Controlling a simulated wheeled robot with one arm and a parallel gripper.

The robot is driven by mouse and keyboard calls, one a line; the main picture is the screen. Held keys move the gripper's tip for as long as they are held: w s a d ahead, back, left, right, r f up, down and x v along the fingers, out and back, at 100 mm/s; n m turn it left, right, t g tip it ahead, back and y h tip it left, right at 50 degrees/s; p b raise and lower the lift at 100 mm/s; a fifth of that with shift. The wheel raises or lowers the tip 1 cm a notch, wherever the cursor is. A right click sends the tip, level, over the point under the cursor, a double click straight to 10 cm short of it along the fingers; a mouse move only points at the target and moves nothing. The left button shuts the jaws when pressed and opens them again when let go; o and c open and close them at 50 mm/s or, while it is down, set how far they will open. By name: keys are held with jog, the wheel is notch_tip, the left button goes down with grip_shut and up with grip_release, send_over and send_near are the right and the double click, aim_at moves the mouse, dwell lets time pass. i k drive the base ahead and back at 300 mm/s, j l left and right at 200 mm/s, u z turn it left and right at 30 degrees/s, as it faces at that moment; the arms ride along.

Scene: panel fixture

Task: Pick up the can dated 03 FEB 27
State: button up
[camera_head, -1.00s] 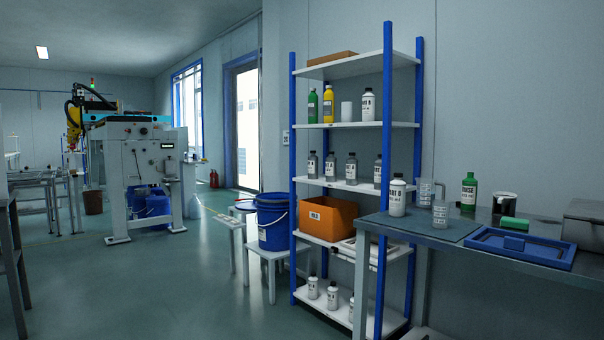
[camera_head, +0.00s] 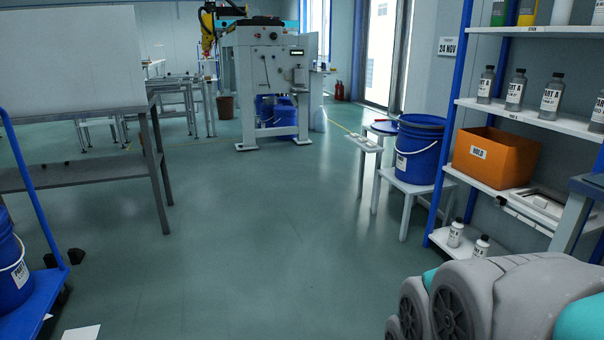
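I cannot make out a can with the date 03 FEB 27 in this view. Grey bottles with white labels, one of them this bottle (camera_head: 516,90), stand on a shelf at the right; their small print is too fine to read. Two white bottles, the nearer one here (camera_head: 481,246), stand on the low shelf. Another blue bucket (camera_head: 10,265) is cut off at the left edge. My gripper is not in view; a grey and teal part of my arm shows at the lower right.
The shelf rack (camera_head: 545,126) fills the right side, with an orange bin (camera_head: 494,158) labelled HOLD. A wall sign (camera_head: 449,47) reads 24 NOV. A blue cart (camera_head: 45,300) and a grey table (camera_head: 95,172) stand left. The middle floor is clear.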

aim_at(486, 86)
jog(key=i+j, duration=0.1)
jog(key=i, duration=0.4)
jog(key=i+z, duration=0.15)
jog(key=i, duration=0.4)
jog(key=i+j, duration=0.2)
jog(key=i, duration=0.3)
jog(key=i+j+z, duration=0.1)
jog(key=i, duration=0.4)
